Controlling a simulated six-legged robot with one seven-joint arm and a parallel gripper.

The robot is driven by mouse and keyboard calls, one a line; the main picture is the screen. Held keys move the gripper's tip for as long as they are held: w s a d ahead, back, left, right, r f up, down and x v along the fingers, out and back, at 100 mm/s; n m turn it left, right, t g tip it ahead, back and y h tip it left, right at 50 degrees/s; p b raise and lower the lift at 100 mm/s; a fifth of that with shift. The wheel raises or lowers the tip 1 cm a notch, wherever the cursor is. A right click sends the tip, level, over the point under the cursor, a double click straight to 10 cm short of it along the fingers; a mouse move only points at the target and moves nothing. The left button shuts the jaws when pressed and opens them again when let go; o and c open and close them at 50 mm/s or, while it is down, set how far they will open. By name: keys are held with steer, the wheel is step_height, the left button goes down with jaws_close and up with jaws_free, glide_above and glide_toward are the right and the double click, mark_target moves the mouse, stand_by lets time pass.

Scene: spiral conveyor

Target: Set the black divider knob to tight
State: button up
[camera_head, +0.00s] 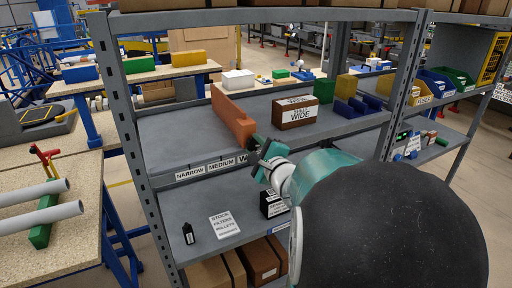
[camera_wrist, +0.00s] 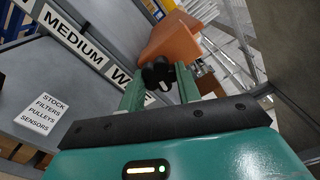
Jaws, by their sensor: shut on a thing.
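The black divider knob (camera_wrist: 158,74) is at the near end of the orange divider (camera_wrist: 172,38), by the shelf's front edge. In the wrist view my gripper (camera_wrist: 162,84) has its two green fingers on either side of the knob, shut on it. In the head view the orange divider (camera_head: 232,118) stands on the upper shelf, above the partly hidden "W" label (camera_head: 243,159). There my gripper (camera_head: 263,150) reaches its near end, and the knob is mostly hidden. No tight marking is readable.
Labels NARROW (camera_head: 190,173) and MEDIUM (camera_head: 221,164) run along the shelf edge. A brown box (camera_head: 294,117) marked WIDE stands right of the divider. A small black bottle (camera_head: 188,233) is on the shelf below. The upper shelf left of the divider is clear.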

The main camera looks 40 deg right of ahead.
steer(key=m, duration=0.5)
steer(key=shift+m, duration=0.3)
steer(key=m, duration=0.4)
steer(key=shift+a+f, duration=0.1)
steer(key=m, duration=1)
steer(key=shift+a, duration=0.1)
steer(key=shift+f, duration=0.1)
steer(key=o, duration=1)
